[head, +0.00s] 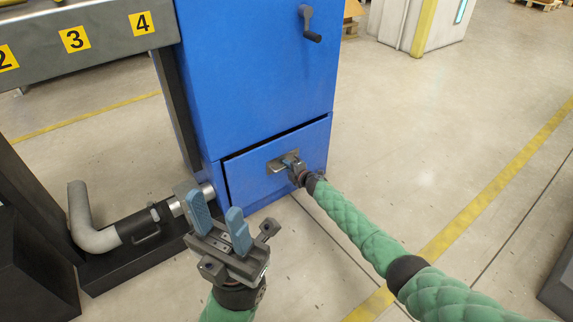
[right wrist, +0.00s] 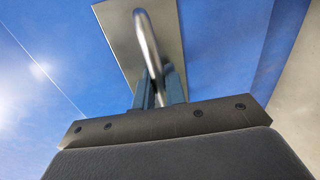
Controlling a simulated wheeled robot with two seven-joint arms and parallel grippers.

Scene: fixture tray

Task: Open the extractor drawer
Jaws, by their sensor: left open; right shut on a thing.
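The extractor drawer (head: 247,177) is the blue front at the bottom of a tall blue cabinet (head: 258,75). A dark gap shows along its top and left edges, so it looks slightly out from the cabinet. Its metal handle (head: 277,165) sits on a plate at the upper middle of the front. My right gripper (head: 292,162) is at the handle. In the right wrist view its fingers are shut on the curved handle bar (right wrist: 146,40), in front of the plate (right wrist: 115,35). My left gripper (head: 220,222) is open and empty, in front of and left of the drawer.
A dark crank handle (head: 309,25) sticks out of the cabinet's upper front. A grey pipe elbow (head: 90,228) with a black coupling lies left of the drawer. A numbered grey bench (head: 105,38) stands at upper left.

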